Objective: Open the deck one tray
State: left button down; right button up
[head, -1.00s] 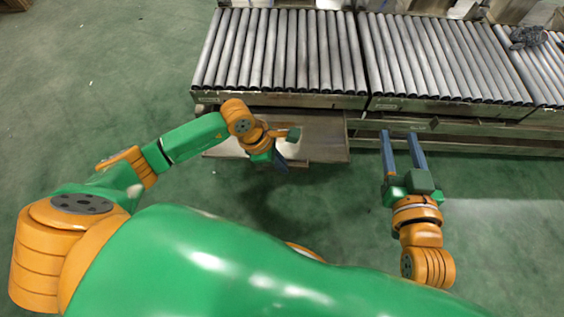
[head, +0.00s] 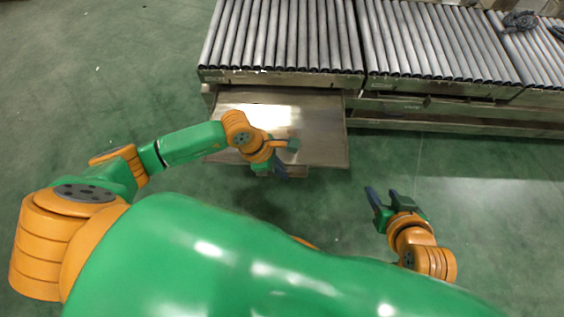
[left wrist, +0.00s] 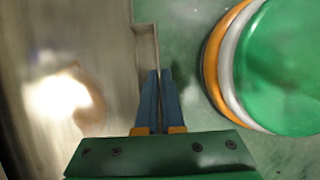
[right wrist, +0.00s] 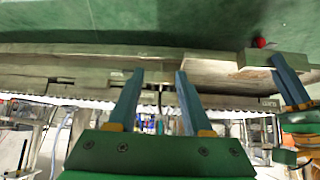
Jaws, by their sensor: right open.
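The deck one tray (head: 322,128) is a flat metal tray pulled out from under the left roller deck (head: 285,40). It also shows in the left wrist view (left wrist: 95,45), with a raised handle (left wrist: 146,45) along its front edge. My left gripper (head: 280,168) is at that front edge. In the left wrist view its blue fingers (left wrist: 157,78) are close together on the handle, which is partly hidden between them. My right gripper (head: 382,194) is open and empty over the floor, right of the tray and apart from it. Its fingers show spread in the right wrist view (right wrist: 155,80).
More roller decks (head: 435,40) continue to the right, with closed metal fronts (head: 430,105) below. A dark lump (head: 520,20) lies on the far right rollers. The green floor (head: 480,200) in front is clear.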

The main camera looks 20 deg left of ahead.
pick_arm(q)
jog(key=shift+s+d, duration=0.15)
jog(key=shift+s, duration=0.35)
pick_arm(e)
jog(key=shift+s+d+f+g, duration=0.15)
jog(key=shift+s+f+g, duration=0.2)
jog(key=shift+s, duration=0.25)
jog(key=shift+s+d+f+g, duration=0.15)
jog(key=shift+s+f+g, duration=0.15)
jog(key=shift+s, duration=0.25)
pick_arm(q)
jog(key=c, duration=1)
grip_release()
jog(key=shift+c, duration=0.2)
jog(key=p+v, duration=0.3)
jog(key=v, duration=0.4)
pick_arm(e)
jog(key=s+d+f+g+h, duration=0.1)
jog(key=s+f+g, duration=0.3)
jog(key=f, duration=0.3)
jog(key=shift+s+d+f, duration=0.3)
jog(key=shift+s, duration=0.55)
